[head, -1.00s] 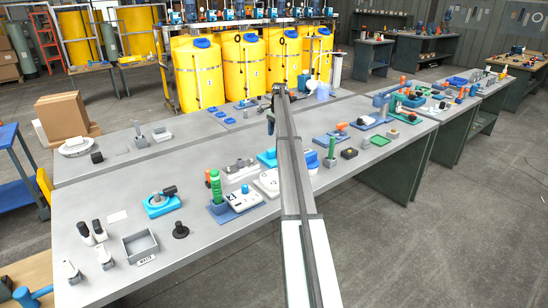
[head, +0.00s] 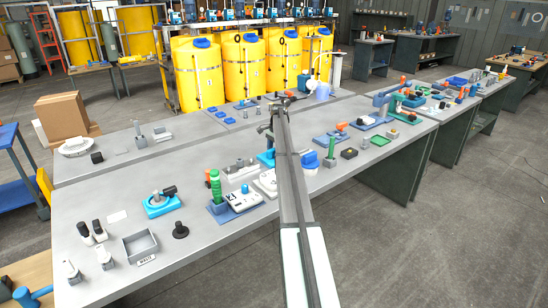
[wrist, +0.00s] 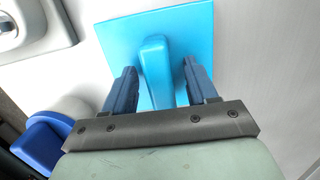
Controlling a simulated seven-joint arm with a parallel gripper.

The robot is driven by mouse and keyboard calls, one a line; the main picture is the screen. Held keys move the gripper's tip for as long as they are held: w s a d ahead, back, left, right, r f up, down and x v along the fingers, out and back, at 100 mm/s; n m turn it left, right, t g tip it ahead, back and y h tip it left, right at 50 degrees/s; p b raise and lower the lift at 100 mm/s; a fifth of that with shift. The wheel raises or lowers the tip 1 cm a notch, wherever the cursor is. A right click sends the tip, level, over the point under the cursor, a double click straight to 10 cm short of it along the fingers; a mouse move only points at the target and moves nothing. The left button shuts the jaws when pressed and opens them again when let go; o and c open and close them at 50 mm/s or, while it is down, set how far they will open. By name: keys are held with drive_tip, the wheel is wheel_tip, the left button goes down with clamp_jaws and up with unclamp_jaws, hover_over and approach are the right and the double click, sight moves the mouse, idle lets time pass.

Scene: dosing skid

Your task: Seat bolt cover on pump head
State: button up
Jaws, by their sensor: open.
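A light-blue square plate with a raised narrow block (wrist: 155,50) lies flat on the grey bench in the wrist view; it looks like the bolt cover. In the head view a light-blue piece (head: 265,158), probably the same one, shows partly behind my arm. My gripper (wrist: 160,68) is open, with one finger on each side of the raised block and gaps visible beside it. In the head view my gripper (head: 268,128) is small and partly hidden by my arm. I cannot tell for certain which device carries the pump head; a white unit with a dark-blue cap (head: 309,160) stands nearby.
The wrist view shows a dark-blue rounded part (wrist: 42,148) at left and a pale device (wrist: 22,22) at upper left. A green stacked post (head: 216,188) and a grey open bin (head: 141,246) stand left on the bench. Bench to the plate's right is bare in the wrist view.

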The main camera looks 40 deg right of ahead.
sight(274, 149)
drive_tip(key=shift+c, duration=0.3)
clamp_jaws()
drive_tip(key=shift+r, duration=0.2)
drive_tip(key=shift+r, duration=0.25)
wheel_tip(274, 149, up, 8)
drive_tip(key=shift+f, duration=0.1)
drive_tip(key=s+a+r, duration=0.2)
drive_tip(key=s+a, duration=0.4)
drive_tip(key=s, duration=0.2)
drive_tip(key=s+a+r, duration=0.1)
drive_tip(key=s+a, duration=0.5)
drive_tip(key=s, duration=0.3)
drive_tip(key=shift+r, duration=0.35)
